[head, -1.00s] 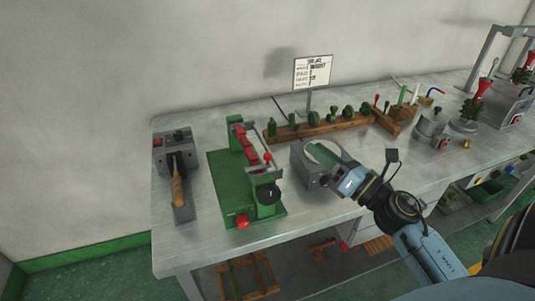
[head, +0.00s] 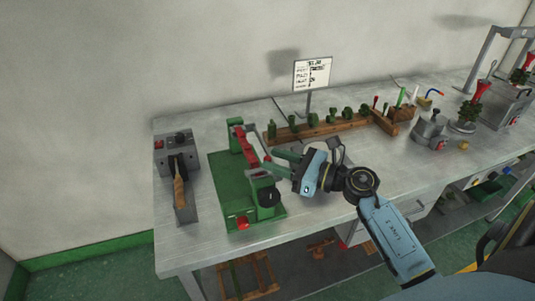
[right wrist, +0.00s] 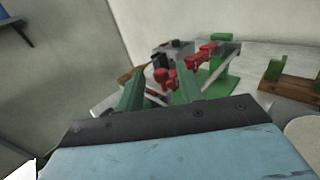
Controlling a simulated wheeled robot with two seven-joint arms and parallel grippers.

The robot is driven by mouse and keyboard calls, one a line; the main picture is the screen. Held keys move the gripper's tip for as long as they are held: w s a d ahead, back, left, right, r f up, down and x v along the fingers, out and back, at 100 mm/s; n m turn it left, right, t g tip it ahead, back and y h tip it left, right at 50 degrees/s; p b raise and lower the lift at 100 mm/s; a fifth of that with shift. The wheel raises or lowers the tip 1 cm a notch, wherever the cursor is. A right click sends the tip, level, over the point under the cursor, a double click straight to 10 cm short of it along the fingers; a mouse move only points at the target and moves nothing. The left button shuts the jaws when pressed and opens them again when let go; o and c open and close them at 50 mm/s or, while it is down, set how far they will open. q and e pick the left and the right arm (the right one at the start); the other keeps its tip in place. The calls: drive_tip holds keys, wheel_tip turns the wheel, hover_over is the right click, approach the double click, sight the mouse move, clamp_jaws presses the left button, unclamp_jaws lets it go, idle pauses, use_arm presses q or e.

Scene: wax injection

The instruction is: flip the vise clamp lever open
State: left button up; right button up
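The green vise (head: 232,185) stands near the front edge of the bench, with red clamp parts (head: 246,146) along its top and a black round knob (head: 269,197) at its front right. My right gripper (head: 268,161) is at the vise's right side, its two green fingers apart and pointing left at the clamp. In the right wrist view, a red lever knob (right wrist: 167,79) shows in the gap between the open fingers (right wrist: 161,74). I cannot tell whether it lies fully between them or beyond the tips. In the head view the fingers hide this knob. My left gripper is out of view.
A grey box with a wooden-handled tool (head: 180,190) stands left of the vise. A wooden rack with green pieces (head: 318,127) and a sign (head: 313,73) are behind. Pots (head: 430,132) stand to the right.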

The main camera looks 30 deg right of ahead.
drive_tip(key=shift+x, duration=1.5)
drive_tip(key=shift+c, duration=0.4)
clamp_jaws()
